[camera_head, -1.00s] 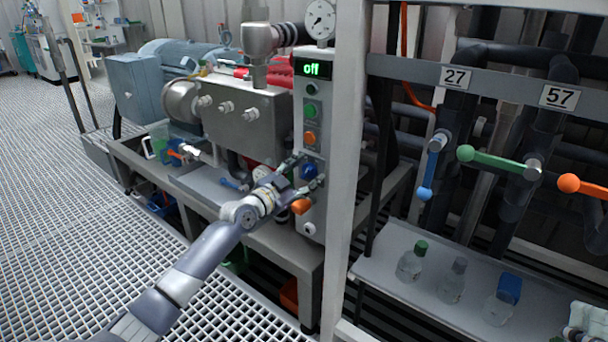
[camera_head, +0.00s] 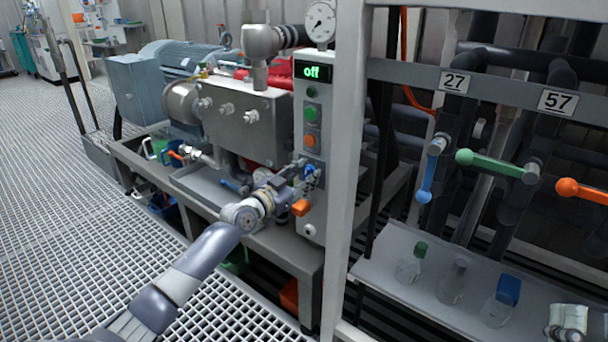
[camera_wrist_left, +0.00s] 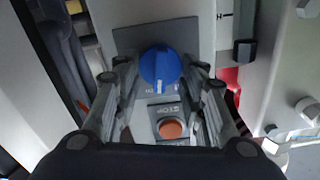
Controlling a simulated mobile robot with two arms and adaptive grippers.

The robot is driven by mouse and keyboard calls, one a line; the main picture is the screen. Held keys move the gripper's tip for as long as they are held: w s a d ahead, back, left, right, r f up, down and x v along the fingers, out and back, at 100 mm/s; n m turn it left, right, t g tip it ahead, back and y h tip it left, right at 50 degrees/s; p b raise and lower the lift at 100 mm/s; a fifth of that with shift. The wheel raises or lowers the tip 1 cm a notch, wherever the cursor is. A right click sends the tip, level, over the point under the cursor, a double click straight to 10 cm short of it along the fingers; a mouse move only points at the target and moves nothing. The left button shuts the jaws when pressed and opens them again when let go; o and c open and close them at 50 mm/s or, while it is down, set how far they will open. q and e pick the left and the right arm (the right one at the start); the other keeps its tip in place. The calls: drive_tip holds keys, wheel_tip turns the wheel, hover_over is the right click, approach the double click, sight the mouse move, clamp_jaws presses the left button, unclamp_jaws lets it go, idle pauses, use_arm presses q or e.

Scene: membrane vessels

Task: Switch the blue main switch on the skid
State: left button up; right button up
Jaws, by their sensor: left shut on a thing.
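The blue main switch (camera_head: 308,169) is a round knob low on the grey control panel (camera_head: 312,118) of the skid. The panel's display (camera_head: 312,72) reads "off" in green. My left gripper (camera_head: 304,172) is at the switch, its fingers shut on it from two sides. In the left wrist view the blue knob (camera_wrist_left: 160,67) sits between the two fingers, its white mark pointing down. An orange button (camera_wrist_left: 171,129) on a grey plate lies below it there. A pale grey part (camera_head: 568,320) at the lower right may be my right gripper; its fingers cannot be made out.
A green button (camera_head: 311,113) and an orange button (camera_head: 310,140) are above the switch, and an orange knob (camera_head: 301,207) is just below. A white frame post (camera_head: 345,170) stands close on the right. Capped bottles (camera_head: 456,280) stand on the shelf beyond it.

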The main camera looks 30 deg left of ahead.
use_arm(q)
drive_tip(key=n, duration=0.3)
drive_tip(key=shift+a+n, duration=0.15)
drive_tip(key=shift+n, duration=0.25)
drive_tip(key=n+p, duration=0.1)
drive_tip(key=n, duration=0.3)
drive_tip(key=shift+a+n, duration=0.1)
drive_tip(key=shift+n, duration=0.2)
use_arm(e)
drive_tip(key=f+g, duration=0.1)
drive_tip(key=w+f+g, duration=0.1)
drive_tip(key=w+f, duration=0.1)
drive_tip(key=shift+w+a+f+g+h, duration=0.1)
drive_tip(key=shift+w+f+g+h, duration=0.2)
drive_tip(key=shift+f+g, duration=0.1)
use_arm(q)
drive_tip(key=o, duration=1)
drive_tip(key=shift+f, duration=0.1)
use_arm(e)
drive_tip(key=shift+s, duration=0.1)
use_arm(q)
drive_tip(key=s, duration=0.8)
drive_tip(key=s+a, duration=0.1)
drive_tip(key=s, duration=0.3)
